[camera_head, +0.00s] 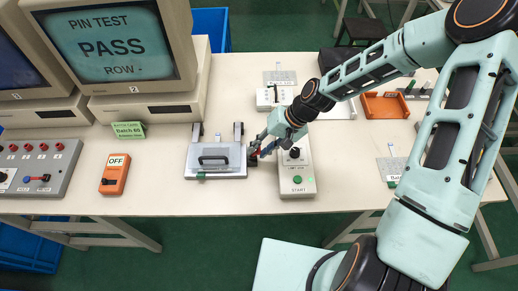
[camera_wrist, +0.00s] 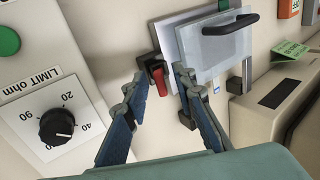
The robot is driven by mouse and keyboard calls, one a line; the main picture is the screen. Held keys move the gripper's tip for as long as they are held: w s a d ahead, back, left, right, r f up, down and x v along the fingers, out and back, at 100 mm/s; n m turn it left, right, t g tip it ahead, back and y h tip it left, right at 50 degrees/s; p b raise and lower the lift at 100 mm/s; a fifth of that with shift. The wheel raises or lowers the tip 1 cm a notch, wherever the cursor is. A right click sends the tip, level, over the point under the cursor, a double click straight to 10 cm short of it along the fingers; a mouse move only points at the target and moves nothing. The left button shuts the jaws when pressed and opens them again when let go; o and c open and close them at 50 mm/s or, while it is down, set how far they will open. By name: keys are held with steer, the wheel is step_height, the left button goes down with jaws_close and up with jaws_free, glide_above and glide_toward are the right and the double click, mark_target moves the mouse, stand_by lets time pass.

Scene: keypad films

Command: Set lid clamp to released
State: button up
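The lid clamp's red lever (camera_wrist: 160,82) sits on a dark block at the edge of the test fixture; in the wrist view it lies between my fingertips. The fixture (camera_head: 217,172) has a clear lid (camera_wrist: 215,52) lying flat with a black handle (camera_wrist: 230,25). My gripper (camera_wrist: 160,75) is open, with one blue-padded finger on each side of the lever. Gaps show on both sides, but I cannot tell the depth between fingers and lever. In the head view my gripper (camera_head: 261,151) is at the fixture's right side and hides most of the clamp.
A grey box with a dial and green START button (camera_head: 297,180) stands close right of my gripper. Left of the fixture are an orange OFF switch box (camera_head: 114,175) and a monitor showing PASS (camera_head: 112,45). An orange tray (camera_head: 385,106) lies at the back right.

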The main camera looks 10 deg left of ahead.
steer(key=v, duration=1.1)
steer(key=shift+d+r, duration=0.15)
steer(key=shift+r, duration=0.15)
